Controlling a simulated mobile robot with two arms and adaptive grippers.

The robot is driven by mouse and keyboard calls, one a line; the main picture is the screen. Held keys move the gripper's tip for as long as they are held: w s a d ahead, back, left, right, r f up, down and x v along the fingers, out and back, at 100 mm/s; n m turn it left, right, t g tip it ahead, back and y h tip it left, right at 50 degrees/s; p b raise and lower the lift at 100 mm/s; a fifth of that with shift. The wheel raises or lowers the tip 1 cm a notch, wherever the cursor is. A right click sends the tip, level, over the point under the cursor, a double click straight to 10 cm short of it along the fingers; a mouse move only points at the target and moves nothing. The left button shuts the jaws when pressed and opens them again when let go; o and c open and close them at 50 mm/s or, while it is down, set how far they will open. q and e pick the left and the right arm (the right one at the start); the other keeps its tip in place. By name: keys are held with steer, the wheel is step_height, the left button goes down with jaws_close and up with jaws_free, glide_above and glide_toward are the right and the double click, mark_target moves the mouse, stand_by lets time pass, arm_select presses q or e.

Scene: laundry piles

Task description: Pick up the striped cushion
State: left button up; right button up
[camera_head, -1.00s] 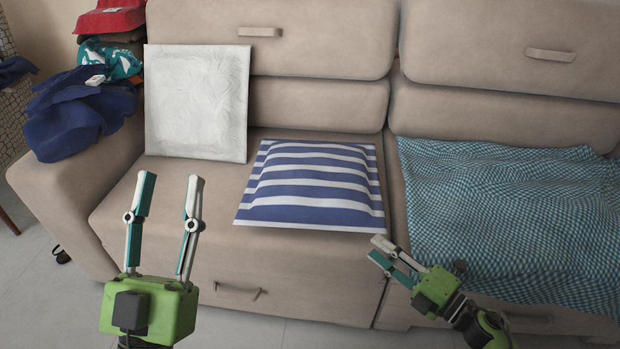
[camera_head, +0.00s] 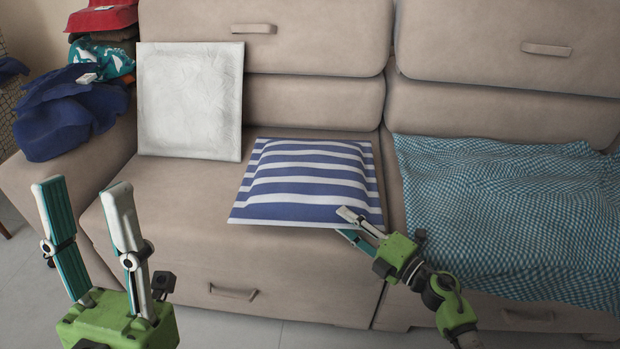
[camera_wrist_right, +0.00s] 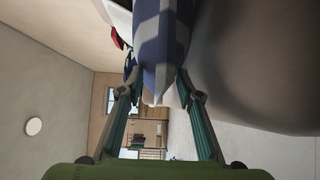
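The striped cushion (camera_head: 307,182), blue and white, lies on the sofa's middle seat near its front edge. My right gripper (camera_head: 347,224) is at the cushion's front right corner, with one finger above the edge and the other below it. In the right wrist view the cushion (camera_wrist_right: 163,45) reaches in between the two fingers of my right gripper (camera_wrist_right: 160,85); the fingers are spread around it, and whether they touch it is hard to tell. My left gripper (camera_head: 82,198) is open and empty, in front of the sofa at the left.
A white cushion (camera_head: 190,100) leans on the backrest at the left. A teal checkered blanket (camera_head: 510,215) covers the right seat of the beige sofa (camera_head: 215,270). Dark blue cloth (camera_head: 65,115) and other laundry lie on the left armrest.

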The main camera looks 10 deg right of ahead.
steer(key=shift+c, duration=0.5)
jaws_close()
steer(key=shift+r, duration=0.15)
